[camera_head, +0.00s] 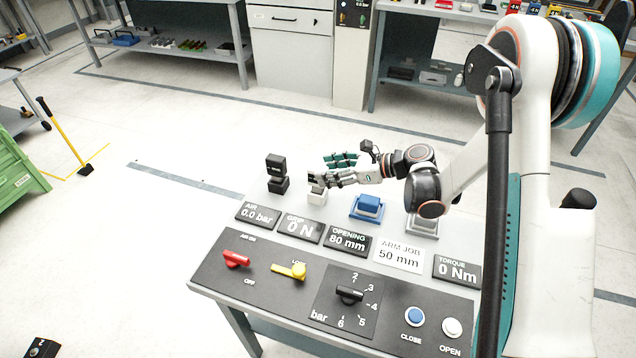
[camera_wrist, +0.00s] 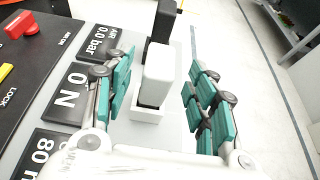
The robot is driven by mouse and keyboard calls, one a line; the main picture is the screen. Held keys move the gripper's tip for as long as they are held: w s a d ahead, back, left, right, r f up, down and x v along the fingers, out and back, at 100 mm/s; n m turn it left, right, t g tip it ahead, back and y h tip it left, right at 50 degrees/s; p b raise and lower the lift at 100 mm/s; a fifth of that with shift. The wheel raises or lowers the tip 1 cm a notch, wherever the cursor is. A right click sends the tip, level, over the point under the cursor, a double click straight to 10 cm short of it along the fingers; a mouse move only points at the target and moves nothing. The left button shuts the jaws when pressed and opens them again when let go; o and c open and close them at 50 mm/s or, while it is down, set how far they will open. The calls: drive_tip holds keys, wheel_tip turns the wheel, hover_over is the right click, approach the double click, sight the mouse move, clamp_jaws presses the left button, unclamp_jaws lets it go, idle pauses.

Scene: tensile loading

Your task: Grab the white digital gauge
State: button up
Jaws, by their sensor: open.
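The white digital gauge (camera_wrist: 158,72) stands upright in a small white holder (camera_wrist: 147,115) in the wrist view. A dark part shows low on the gauge, just above the holder. My gripper (camera_wrist: 163,92) is open, with its teal-padded fingers on either side of the gauge and a visible gap to each. In the head view my gripper (camera_head: 328,170) is level above the tabletop, and its fingers hide most of the gauge. The white holder (camera_head: 317,197) shows just below them.
A black block (camera_head: 276,166) in a black holder stands just beyond, left in the head view. A blue block (camera_head: 369,203) in its holder stands to the right. In front lie label plates (camera_head: 347,240) and a panel with red and yellow levers (camera_head: 290,270), a dial and buttons.

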drive_tip(key=b+x, duration=0.1)
drive_tip(key=x, duration=0.3)
drive_tip(key=shift+s, duration=0.1)
drive_tip(key=shift+c, duration=0.3)
clamp_jaws()
drive_tip(key=shift+r, duration=0.1)
